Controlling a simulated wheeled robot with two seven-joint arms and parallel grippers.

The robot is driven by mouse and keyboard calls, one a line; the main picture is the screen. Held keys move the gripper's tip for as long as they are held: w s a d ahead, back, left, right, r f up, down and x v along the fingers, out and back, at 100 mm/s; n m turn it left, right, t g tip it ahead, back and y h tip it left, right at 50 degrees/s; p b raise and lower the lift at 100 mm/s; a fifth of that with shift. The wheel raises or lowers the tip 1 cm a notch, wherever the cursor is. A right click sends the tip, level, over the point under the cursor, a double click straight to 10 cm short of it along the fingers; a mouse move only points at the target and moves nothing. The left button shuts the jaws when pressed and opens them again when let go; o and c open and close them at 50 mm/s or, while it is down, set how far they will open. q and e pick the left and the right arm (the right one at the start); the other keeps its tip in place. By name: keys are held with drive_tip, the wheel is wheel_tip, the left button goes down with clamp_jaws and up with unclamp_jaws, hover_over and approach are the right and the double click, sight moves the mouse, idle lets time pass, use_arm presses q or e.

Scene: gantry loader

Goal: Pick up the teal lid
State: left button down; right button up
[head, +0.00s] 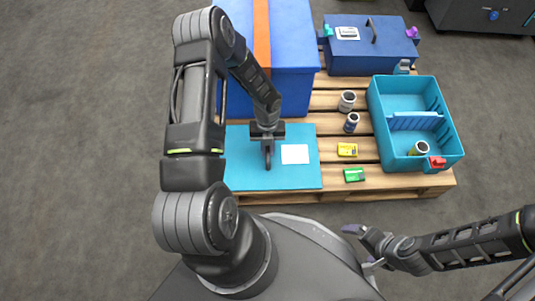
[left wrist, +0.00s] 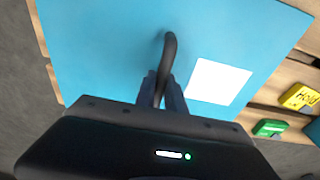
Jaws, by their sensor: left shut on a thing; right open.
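The teal lid (head: 240,174) is a flat panel with a white label (head: 295,154) and a dark handle (head: 268,158). It lies at the front left of the pallet in the head view. In the left wrist view the lid (left wrist: 100,50) fills most of the picture, and its curved dark handle (left wrist: 169,48) rises between my fingers. My left gripper (head: 267,140) is shut on the handle; its fingers also show in the left wrist view (left wrist: 162,88). I cannot tell whether the lid touches the pallet. My right gripper (head: 362,245) is open and empty, off the pallet's front edge.
A teal bin (head: 375,110) holding a small can (head: 419,148) stands at the right of the wooden pallet (head: 400,183). Blue boxes (head: 293,40) (head: 345,57) stand behind. Small jars (head: 347,101) (head: 351,122), a yellow box (head: 347,150) and a green box (head: 355,175) lie between. Grey floor surrounds the pallet.

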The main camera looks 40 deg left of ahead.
sight(267, 148)
use_arm(q)
drive_tip(key=shift+r, duration=0.1)
wheel_tip(267, 148, up, 10)
drive_tip(key=p, duration=0.4)
idle(0.6)
